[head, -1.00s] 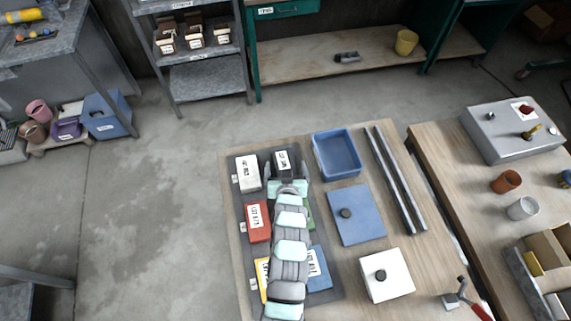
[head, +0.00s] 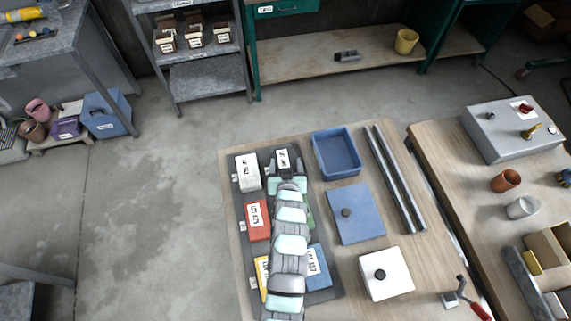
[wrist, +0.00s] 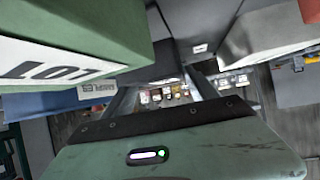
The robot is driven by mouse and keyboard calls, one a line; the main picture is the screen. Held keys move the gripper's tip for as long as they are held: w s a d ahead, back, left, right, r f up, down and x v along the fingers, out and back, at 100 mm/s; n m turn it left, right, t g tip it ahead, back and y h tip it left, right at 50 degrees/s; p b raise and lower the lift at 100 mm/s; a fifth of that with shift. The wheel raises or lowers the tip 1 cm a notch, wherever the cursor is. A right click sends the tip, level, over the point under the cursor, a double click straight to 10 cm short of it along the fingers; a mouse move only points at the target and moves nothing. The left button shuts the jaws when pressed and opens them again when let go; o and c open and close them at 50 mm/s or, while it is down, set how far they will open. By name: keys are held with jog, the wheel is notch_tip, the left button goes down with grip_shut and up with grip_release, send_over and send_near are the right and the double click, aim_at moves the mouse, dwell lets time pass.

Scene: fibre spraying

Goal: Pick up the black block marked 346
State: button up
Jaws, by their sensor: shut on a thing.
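The black block (head: 284,160) with a white label stands at the top of the dark mat, right of the white block (head: 248,172). The label's number is too small to read. My gripper (head: 286,174) comes from below in the head view and is shut on the black block. My arm hides part of the block. In the wrist view, a dark face (wrist: 150,70) shows between my fingers, and I cannot see clearly where they touch it. I cannot tell whether the block is clear of the mat.
A green block (wrist: 75,35) marked LOT is close at the left in the wrist view. Red (head: 257,220), yellow (head: 262,272) and blue (head: 319,265) blocks lie along my arm. A blue bin (head: 336,153) stands to the right. Metal rails (head: 395,180) lie beyond it.

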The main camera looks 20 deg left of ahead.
grip_shut()
dwell(0.4)
